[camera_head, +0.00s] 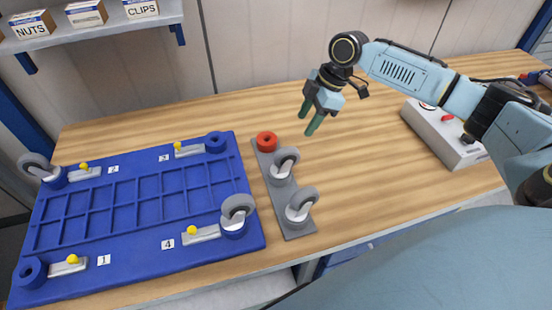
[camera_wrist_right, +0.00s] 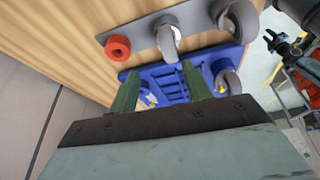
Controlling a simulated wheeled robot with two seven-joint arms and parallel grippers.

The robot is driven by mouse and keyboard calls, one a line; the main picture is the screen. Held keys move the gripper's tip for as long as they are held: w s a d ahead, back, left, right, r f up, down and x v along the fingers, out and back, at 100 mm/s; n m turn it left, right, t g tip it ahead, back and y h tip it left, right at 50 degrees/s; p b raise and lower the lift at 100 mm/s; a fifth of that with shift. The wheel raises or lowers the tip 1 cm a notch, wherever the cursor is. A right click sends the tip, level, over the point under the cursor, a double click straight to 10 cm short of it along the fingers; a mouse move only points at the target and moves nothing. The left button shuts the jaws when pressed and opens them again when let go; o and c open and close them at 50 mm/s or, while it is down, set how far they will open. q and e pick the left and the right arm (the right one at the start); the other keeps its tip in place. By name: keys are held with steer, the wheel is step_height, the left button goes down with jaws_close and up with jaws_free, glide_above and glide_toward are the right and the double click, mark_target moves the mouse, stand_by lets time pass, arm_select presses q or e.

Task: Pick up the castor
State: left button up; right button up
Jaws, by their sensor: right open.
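Two castors with grey wheels and white mounts stand on a grey strip in the head view, one in the middle (camera_head: 283,163) and one at the near end (camera_head: 301,203). A red ring (camera_head: 266,141) sits at the strip's far end. Two more castors sit in the blue tray, at corner 2 (camera_head: 38,166) and corner 4 (camera_head: 236,212). My right gripper (camera_head: 308,120) is open and empty, above the table, beyond and right of the strip. In the right wrist view its green fingers (camera_wrist_right: 158,82) are apart. A dark gripper-like part (camera_wrist_right: 285,45), perhaps my left gripper, shows at the right there.
The blue tray (camera_head: 130,262) has empty round sockets at corners 1 and 3, and yellow-knobbed clamps. A grey control box (camera_head: 440,135) with a red button stands at the right. A shelf with labelled boxes (camera_head: 33,24) is at the back left. The table between strip and box is clear.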

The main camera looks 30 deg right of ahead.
mark_target(284, 149)
steer(key=shift+n+y, duration=0.3)
steer(key=shift+n, duration=0.2)
steer(key=a+f, duration=0.4)
steer(key=f, duration=0.1)
steer(key=shift+s+a, duration=0.1)
steer(key=shift+a, duration=0.2)
steer(key=shift+a+f+g, duration=0.1)
steer(key=shift+f+g, duration=0.2)
steer(key=shift+f, duration=0.05)
steer(key=shift+a+f+p, duration=0.25)
steer(key=shift+f+p, duration=0.05)
steer(key=shift+f, duration=0.2)
steer(key=x, duration=0.4)
steer(key=shift+w+a+f, duration=0.15)
steer(key=shift+w+f, duration=0.05)
steer(key=shift+w, duration=0.15)
arm_select(q)
steer(key=shift+s+r, duration=0.35)
steer(key=shift+s, duration=0.35)
steer(key=shift+s, duration=0.15)
arm_select(e)
steer(key=shift+r, duration=0.1)
jaws_close()
